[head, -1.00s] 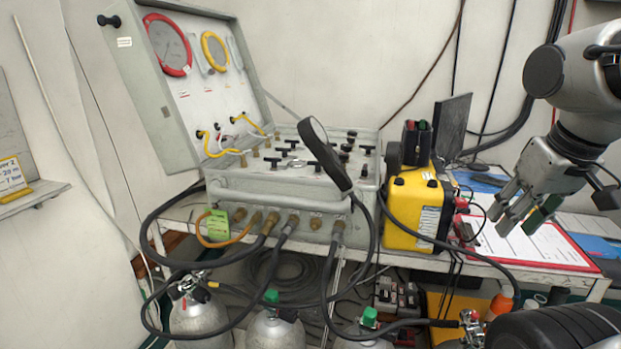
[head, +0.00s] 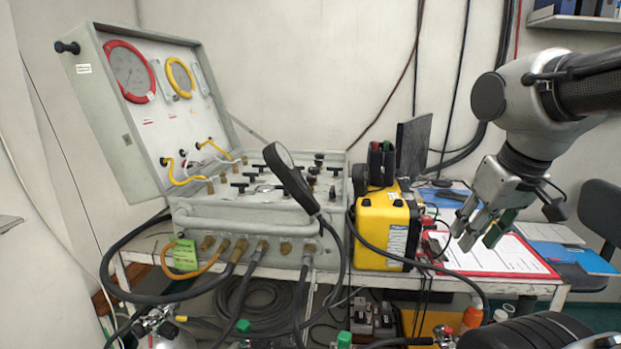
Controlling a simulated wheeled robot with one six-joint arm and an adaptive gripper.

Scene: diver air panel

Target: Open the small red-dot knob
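The grey air panel case (head: 245,218) stands open on the table in the head view. Its lid (head: 150,100) is raised at the left and carries a red-rimmed gauge (head: 130,71) and a yellow-rimmed gauge (head: 180,77). Several small dark knobs (head: 330,172) stand on the top face. I cannot make out a red dot on any of them. A round black head on a stem (head: 290,178) partly hides the knobs. My gripper (head: 478,240) is at the right, over the clipboard, well apart from the panel. Its fingers are spread and hold nothing.
A yellow box (head: 383,230) stands between the panel and my gripper, with a dark screen (head: 412,146) behind it. A red-edged clipboard (head: 500,262) lies below my gripper. Thick black hoses hang before the panel. A chair (head: 600,210) is at the right.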

